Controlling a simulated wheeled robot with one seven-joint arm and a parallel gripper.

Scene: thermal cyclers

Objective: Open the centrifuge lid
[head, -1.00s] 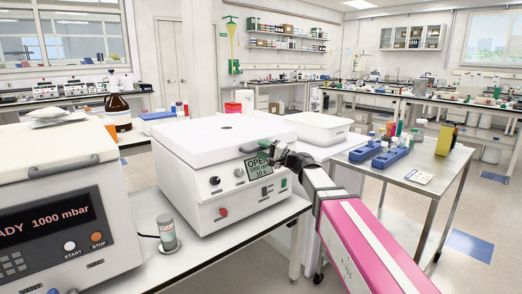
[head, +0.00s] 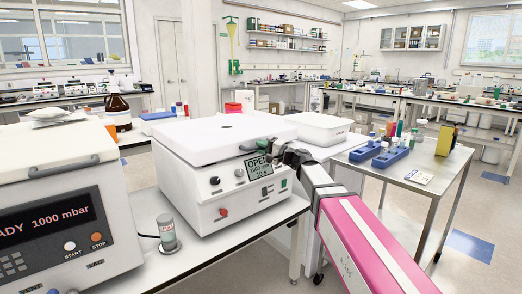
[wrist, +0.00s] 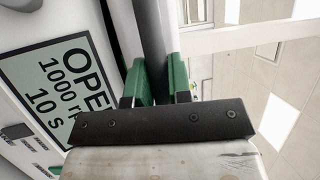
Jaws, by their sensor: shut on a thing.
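The centrifuge (head: 200,183) is a white box with a flat white lid (head: 215,135), standing on the bench left of centre in the head view. Its front screen (head: 259,167) reads OPEN, 1000 rpm, 10 s; it also shows in the wrist view (wrist: 55,88). The lid lies over the body, or nearly so; I cannot tell whether there is a small gap at its front. A dark handle bar (wrist: 152,40) runs between the green fingers in the wrist view. My gripper (wrist: 160,80) is shut on this bar, at the lid's front right in the head view (head: 280,150).
A white device (head: 60,200) with a READY 1000 mbar screen stands close at the left. A small grey-lidded jar (head: 168,235) stands before the centrifuge. A steel cart (head: 430,165) with blue racks is at the right.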

